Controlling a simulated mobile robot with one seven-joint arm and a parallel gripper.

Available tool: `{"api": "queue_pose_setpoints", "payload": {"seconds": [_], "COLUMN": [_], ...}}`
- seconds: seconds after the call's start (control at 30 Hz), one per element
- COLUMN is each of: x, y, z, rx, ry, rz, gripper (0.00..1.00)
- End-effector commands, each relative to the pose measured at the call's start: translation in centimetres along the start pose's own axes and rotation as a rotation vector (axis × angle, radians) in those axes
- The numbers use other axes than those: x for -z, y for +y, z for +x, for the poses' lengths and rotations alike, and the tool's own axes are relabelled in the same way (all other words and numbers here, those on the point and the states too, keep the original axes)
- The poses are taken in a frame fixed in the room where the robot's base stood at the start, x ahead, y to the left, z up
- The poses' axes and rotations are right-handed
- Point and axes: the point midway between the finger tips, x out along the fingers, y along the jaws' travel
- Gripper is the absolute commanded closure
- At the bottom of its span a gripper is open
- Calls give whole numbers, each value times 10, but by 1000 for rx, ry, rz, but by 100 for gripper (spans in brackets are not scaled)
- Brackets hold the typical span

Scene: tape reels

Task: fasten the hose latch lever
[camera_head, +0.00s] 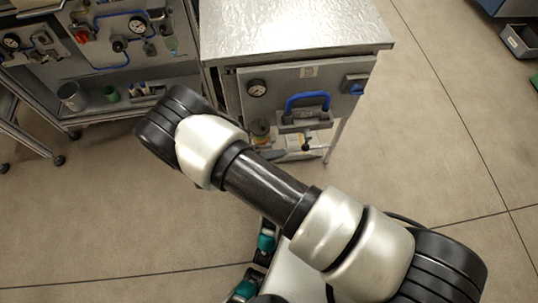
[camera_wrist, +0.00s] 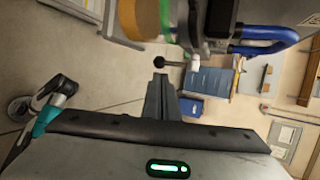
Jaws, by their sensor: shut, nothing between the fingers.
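The blue hose (camera_head: 307,97) arches over a grey block on the front panel of a metal-topped cabinet. It also shows in the wrist view (camera_wrist: 268,38) at the upper right. A lever with a black ball knob (camera_wrist: 159,62) sticks out leftward below the hose fitting in the wrist view. In the head view a small dark knob (camera_head: 306,147) shows under the hose block. My gripper (camera_wrist: 160,88) is shut and empty, its fingertips just below the ball in the wrist picture. Whether they touch it I cannot tell.
The cabinet top (camera_head: 290,25) is bare. A pressure gauge (camera_head: 257,88) and a blue switch (camera_head: 356,86) flank the hose. A second panel stand (camera_head: 100,65) is at the left. A grey bin (camera_head: 520,41) lies far right. Floor around is open.

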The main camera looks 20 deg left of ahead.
Motion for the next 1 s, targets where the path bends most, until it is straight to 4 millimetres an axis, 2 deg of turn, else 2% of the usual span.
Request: {"api": "queue_pose_setpoints", "payload": {"seconds": [0.03,0.2,0.4,0.57,1.0], "x": [1,1,1,0,2], "y": [1,1,1,0,0], "z": [13,48,74,82,85], "rx": [3,2,0,0,7], "ry": [1,1,1,0,0], "rz": [-1,-2,0,1,-2], "gripper": [100,100,100,100,100]}}
